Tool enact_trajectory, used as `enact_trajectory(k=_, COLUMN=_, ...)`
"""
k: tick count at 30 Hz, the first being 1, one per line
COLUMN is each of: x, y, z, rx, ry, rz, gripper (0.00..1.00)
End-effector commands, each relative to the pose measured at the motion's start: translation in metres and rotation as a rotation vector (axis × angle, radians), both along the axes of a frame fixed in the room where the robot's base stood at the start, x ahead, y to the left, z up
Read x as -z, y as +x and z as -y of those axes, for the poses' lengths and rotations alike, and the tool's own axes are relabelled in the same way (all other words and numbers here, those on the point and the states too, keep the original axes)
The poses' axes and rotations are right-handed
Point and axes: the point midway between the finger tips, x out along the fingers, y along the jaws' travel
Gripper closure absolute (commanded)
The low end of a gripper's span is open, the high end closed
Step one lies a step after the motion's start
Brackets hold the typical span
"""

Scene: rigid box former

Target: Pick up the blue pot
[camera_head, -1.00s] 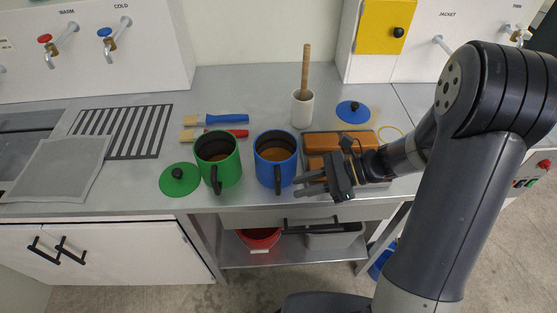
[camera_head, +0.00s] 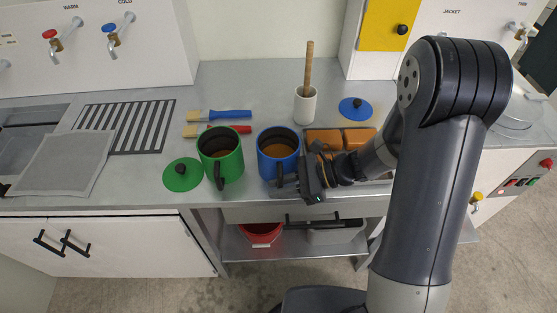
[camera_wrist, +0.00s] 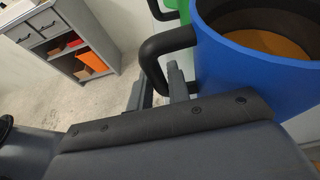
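The blue pot (camera_head: 290,169) stands upright on the counter, with orange-brown contents and a black handle (camera_head: 279,173) facing the front. In the wrist view the blue pot (camera_wrist: 232,70) fills the upper right, and its handle (camera_wrist: 166,43) curves down toward my fingers. My gripper (camera_head: 291,188) is low at the pot's front right, close to the handle. In the wrist view my gripper (camera_wrist: 156,88) has its fingers apart, with the lower handle seemingly between them. I cannot see whether either finger touches it.
A green pot (camera_head: 228,166) stands close on the left, with a green lid (camera_head: 182,183) beside it. Brushes (camera_head: 228,114) lie behind. An orange-brown block tray (camera_head: 340,140) is right, below my arm. A white holder (camera_head: 305,106) and blue lid (camera_head: 354,107) stand behind.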

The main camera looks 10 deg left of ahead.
Motion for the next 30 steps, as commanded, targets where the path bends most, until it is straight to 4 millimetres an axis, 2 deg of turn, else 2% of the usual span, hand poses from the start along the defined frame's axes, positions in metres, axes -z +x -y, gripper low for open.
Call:
enact_trajectory(k=1, x=0.000, y=0.000, z=0.000, rx=0.000, ry=0.000, rz=0.000, gripper=0.87)
enact_trajectory(k=6, x=0.000, y=0.000, z=0.000, rx=0.000, ry=0.000, rz=0.000, gripper=1.00)
enact_trajectory(k=20, x=-0.003, y=0.001, z=0.000, rx=0.000, ry=0.002, rz=0.003, gripper=1.00)
enact_trajectory(k=30, x=-0.022, y=0.001, z=0.000, rx=0.001, ry=0.002, rz=0.005, gripper=1.00)
